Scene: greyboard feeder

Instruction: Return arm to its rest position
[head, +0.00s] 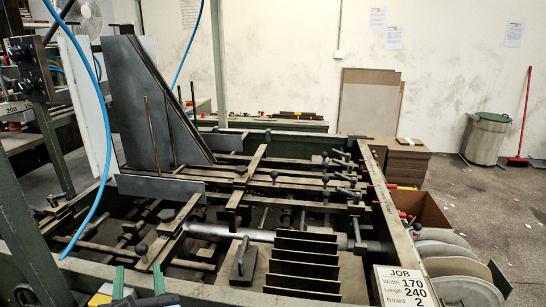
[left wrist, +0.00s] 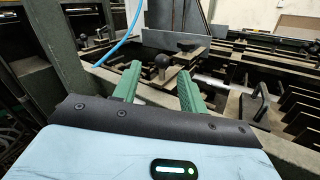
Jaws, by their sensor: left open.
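My left gripper (head: 138,281) is at the bottom edge of the head view, low at the near side of the green feeder machine (head: 240,235). In the left wrist view its two green fingers (left wrist: 159,86) stand wide apart with nothing between them. A round black knob (left wrist: 162,60) shows beyond the fingertips, apart from them. Most of the left arm is hidden below the head view. My right gripper is not in view.
A black block with a handle (head: 243,262) and several dark upright plates (head: 305,262) stand right of the gripper. A JOB sign (head: 405,287) is at the near right corner. A blue hose (head: 105,130) hangs at the left. Open floor (head: 480,200) lies right of the machine.

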